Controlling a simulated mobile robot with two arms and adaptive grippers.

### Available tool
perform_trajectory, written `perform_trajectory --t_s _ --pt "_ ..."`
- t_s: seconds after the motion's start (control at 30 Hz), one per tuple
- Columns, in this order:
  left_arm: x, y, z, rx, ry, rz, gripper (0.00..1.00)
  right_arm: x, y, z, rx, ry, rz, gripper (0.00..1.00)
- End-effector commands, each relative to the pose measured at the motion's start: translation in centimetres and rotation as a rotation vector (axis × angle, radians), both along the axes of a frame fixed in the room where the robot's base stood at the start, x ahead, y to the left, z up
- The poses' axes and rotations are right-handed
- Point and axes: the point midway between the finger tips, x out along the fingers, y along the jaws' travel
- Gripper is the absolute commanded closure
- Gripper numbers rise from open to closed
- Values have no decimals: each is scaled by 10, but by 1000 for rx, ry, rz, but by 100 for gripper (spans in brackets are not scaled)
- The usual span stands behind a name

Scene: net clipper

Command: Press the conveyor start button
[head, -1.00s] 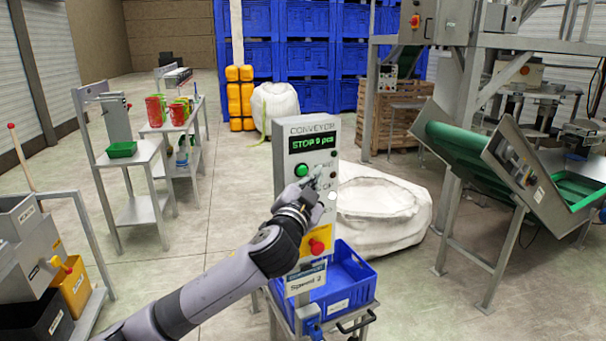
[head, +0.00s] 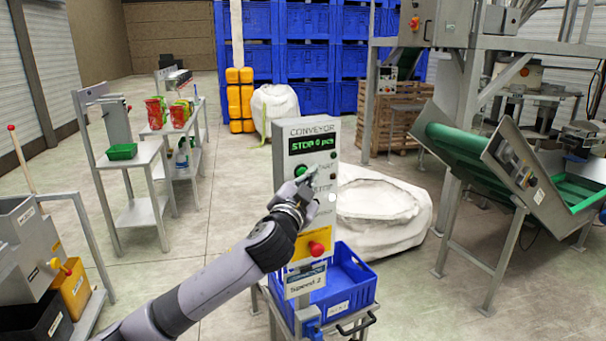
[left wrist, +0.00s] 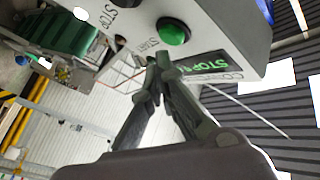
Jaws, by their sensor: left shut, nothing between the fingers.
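The grey conveyor control box (head: 293,225) stands upright, with a lit display (head: 312,144) reading STOP. The round green button (head: 300,171), labelled START in the left wrist view (left wrist: 173,30), sits on its face below the display. My left gripper (head: 309,178) is shut and empty in front of the box, just right of and below the green button. In the left wrist view its fingertips (left wrist: 156,62) are together beside the green button, not over it. I cannot tell whether they touch the panel. The STOP button is partly seen. My right gripper is not in view.
A red knob (head: 316,249) is low on the box. A white bulk bag (head: 380,212) lies behind, and a green conveyor (head: 460,150) is at right. Metal shelves (head: 145,210) stand at left, with free floor between.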

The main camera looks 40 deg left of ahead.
Motion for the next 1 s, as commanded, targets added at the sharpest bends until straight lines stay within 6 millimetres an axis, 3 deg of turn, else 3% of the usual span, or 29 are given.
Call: perform_trajectory --t_s 1.0 --pt "4 8 0 -1 0 -1 100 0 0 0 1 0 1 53"
